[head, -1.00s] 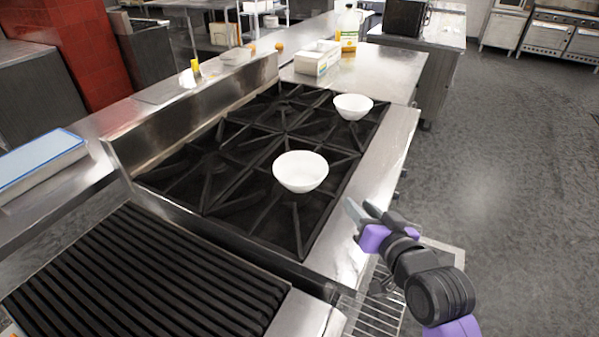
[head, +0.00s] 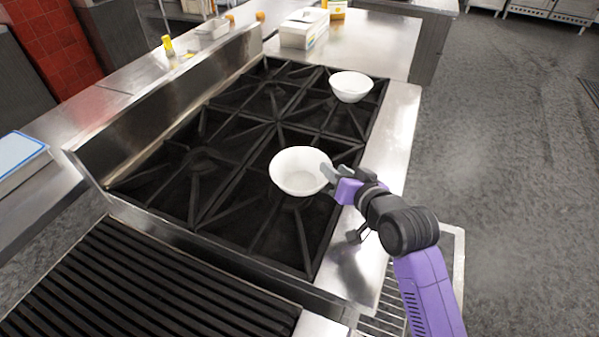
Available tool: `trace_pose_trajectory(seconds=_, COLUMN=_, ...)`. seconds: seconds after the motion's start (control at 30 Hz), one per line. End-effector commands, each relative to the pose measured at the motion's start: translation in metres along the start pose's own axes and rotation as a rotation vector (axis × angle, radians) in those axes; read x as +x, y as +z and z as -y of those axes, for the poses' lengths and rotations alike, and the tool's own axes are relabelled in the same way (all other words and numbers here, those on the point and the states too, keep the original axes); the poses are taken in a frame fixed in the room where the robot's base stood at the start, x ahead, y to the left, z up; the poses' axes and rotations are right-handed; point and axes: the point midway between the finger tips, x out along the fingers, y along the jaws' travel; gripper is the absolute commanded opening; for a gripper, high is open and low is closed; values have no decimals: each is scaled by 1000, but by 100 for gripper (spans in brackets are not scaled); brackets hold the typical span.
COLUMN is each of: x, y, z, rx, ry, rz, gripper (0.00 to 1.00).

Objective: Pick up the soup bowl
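A white bowl (head: 298,172) sits upright on the near part of the black stove grates. A second, similar white bowl (head: 351,87) stands farther back on the grates; I cannot tell from looks which one is the soup bowl. My gripper (head: 329,171) is at the right rim of the nearer bowl, its grey fingers seemingly apart. One fingertip overlaps the rim in the picture; whether it touches the bowl is unclear. The bowl still rests on the grates, and its inside looks empty.
The black burner grates (head: 205,165) surround the bowls. A ribbed grill (head: 140,290) lies at the front left. A white box (head: 304,29) stands on the steel counter (head: 385,40) behind. The steel front ledge (head: 398,125) is clear, with open floor to the right.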

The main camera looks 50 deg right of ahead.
Motion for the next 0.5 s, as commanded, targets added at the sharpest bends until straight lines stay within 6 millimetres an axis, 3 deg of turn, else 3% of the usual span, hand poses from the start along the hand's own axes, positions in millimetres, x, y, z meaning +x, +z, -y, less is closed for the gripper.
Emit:
trace_pose_trajectory(seconds=0.3, x=41, y=-1, z=0, rx=0, ry=0, rz=0, gripper=36)
trace_pose_trajectory(seconds=0.5, x=53, y=0, z=0, rx=0, ry=1, rz=0, gripper=36)
